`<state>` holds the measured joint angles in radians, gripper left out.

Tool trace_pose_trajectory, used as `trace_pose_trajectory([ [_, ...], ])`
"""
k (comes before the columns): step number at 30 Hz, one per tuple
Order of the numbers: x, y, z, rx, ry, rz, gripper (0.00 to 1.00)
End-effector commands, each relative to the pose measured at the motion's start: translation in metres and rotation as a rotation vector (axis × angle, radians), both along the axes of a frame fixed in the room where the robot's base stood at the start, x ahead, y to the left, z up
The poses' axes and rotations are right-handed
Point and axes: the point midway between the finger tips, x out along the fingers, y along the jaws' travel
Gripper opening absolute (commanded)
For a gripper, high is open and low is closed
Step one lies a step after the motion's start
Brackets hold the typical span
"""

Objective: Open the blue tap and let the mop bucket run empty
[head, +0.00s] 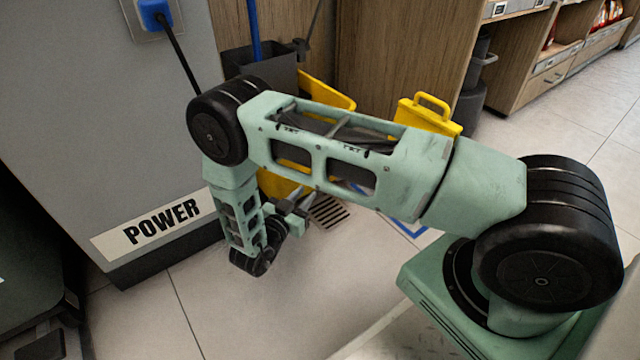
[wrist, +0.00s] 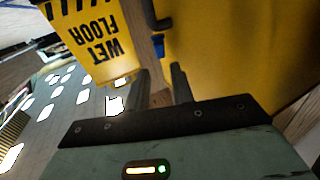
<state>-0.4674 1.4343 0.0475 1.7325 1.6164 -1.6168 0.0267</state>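The yellow mop bucket (head: 330,90) stands by the grey cabinet in the head view, largely hidden behind my arm. Its yellow wall (wrist: 235,50) fills the right of the wrist view. A small dark blue part (wrist: 161,23), which looks like the tap, sits at the bucket's edge, beyond my fingertips; I cannot tell its setting. My gripper (wrist: 162,80) is open and empty, with its fingers apart and the blue part ahead of the gap. In the head view my gripper (head: 292,218) is low beside the bucket, near the floor drain (head: 329,211).
A yellow wet floor sign (head: 428,116) stands right of the bucket; it shows upside down in the wrist view (wrist: 92,42). A dark grey wringer (head: 262,75) and blue mop handle (head: 254,28) rise above the bucket. The grey power cabinet (head: 110,130) is close on the left.

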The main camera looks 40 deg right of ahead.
Motion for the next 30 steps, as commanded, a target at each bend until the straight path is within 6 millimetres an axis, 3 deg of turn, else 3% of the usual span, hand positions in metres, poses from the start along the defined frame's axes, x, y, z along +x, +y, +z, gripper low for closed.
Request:
trace_pose_trajectory([
  [6,0.019,-0.042,-0.005,-0.001,-0.003,-0.003,0.24],
  [12,0.031,-0.067,-0.003,0.0,-0.002,-0.001,0.24],
  [26,0.036,-0.078,0.001,0.0,-0.001,0.001,0.24],
  [29,0.036,-0.078,0.0,0.0,0.0,0.001,0.0],
  [30,0.036,-0.078,0.0,0.0,0.0,0.001,0.0],
])
